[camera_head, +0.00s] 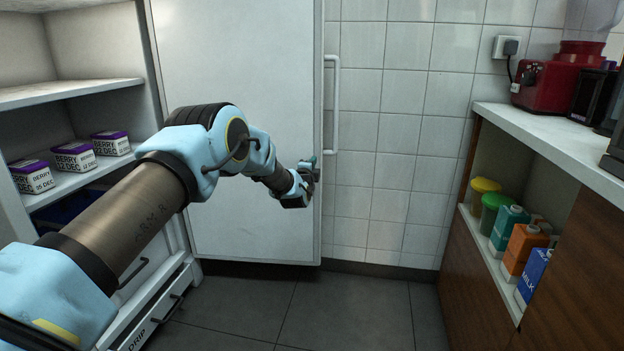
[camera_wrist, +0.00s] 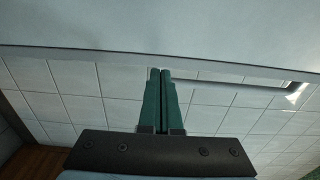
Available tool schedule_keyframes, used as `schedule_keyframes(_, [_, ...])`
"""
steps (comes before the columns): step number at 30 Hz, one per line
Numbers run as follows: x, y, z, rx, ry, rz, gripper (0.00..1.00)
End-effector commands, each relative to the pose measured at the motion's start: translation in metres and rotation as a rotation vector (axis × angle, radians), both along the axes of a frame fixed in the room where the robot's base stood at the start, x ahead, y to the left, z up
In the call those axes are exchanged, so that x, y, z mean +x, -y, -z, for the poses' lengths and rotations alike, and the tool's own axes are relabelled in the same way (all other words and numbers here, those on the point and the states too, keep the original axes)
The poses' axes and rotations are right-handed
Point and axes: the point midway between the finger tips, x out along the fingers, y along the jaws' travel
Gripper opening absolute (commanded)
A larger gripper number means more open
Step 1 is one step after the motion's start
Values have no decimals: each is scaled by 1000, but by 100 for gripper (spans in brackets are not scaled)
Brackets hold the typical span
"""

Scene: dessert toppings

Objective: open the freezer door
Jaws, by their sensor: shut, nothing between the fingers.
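The freezer door (camera_head: 245,110) is a tall white panel in the middle of the head view. It stands swung open to the right of the white freezer cabinet (camera_head: 95,28), whose shelves are exposed. Its bar handle (camera_head: 333,105) juts past its right edge, on the side away from me. My gripper (camera_head: 314,166) is shut and empty at the door's free edge, below the handle. In the wrist view, the green fingers (camera_wrist: 160,75) are together, with their tips by the door's edge (camera_wrist: 120,52); I cannot tell whether they touch it. The handle (camera_wrist: 235,86) lies to their right.
Berry boxes (camera_head: 75,157) sit on a freezer shelf, with drawers (camera_head: 165,310) below. A tiled wall (camera_head: 390,180) stands behind the door. At right, a counter (camera_head: 560,135) bears a red appliance (camera_head: 550,85); cartons (camera_head: 525,245) stand in its niche. The middle floor (camera_head: 345,310) is clear.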

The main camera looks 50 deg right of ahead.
Motion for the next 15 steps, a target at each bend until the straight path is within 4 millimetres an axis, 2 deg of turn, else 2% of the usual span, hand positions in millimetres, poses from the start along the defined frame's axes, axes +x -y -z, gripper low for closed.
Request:
schedule_keyframes(8, [-18,-22,0,4,0,1,0])
schedule_keyframes(15, [-42,-51,1,5,0,1,0])
